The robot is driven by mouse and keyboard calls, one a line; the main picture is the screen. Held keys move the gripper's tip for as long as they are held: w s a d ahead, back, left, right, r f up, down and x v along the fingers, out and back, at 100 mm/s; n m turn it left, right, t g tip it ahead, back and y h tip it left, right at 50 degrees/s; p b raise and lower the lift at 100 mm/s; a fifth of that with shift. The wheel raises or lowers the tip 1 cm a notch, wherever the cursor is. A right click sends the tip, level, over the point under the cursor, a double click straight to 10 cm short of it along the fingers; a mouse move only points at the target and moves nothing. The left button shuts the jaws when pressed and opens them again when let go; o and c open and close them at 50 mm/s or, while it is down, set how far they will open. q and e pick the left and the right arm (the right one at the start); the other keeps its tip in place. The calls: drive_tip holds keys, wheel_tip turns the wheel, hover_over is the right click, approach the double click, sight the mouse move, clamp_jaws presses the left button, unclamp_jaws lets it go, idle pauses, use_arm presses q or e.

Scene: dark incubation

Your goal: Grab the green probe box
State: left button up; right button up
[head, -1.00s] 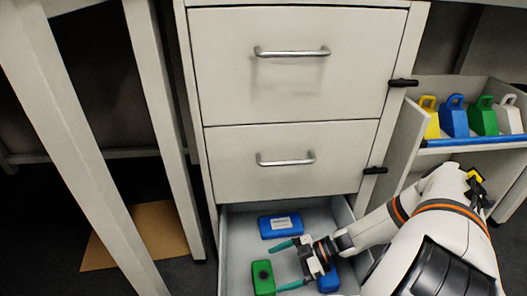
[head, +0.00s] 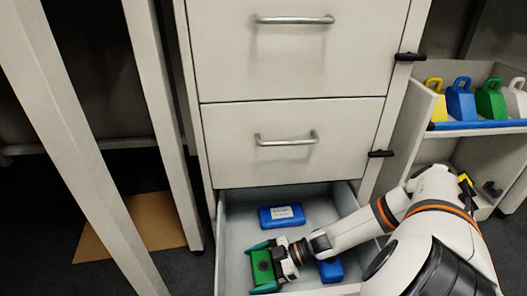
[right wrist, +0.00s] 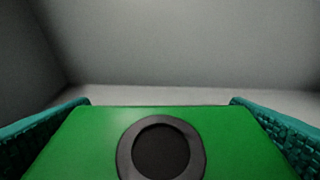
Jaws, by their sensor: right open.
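The green probe box (head: 262,267) lies in the open bottom drawer (head: 234,240), on its left side. In the right wrist view the green box (right wrist: 80,150) fills the lower middle, with a dark round disc (right wrist: 161,150) on its top. My right gripper (head: 264,267) is open around the box, one teal finger on its far side and one on its near side. In the right wrist view the fingers stand left and right of the box; I cannot tell whether they touch it. My left gripper is not in view.
A blue box with a white label (head: 282,216) lies farther back in the drawer. Another blue box (head: 330,270) lies right of my gripper, partly hidden by my arm. Closed drawers (head: 290,150) stand above. A shelf with handled containers (head: 461,101) is at the right.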

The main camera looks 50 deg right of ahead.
drive_tip(key=c, duration=0.9)
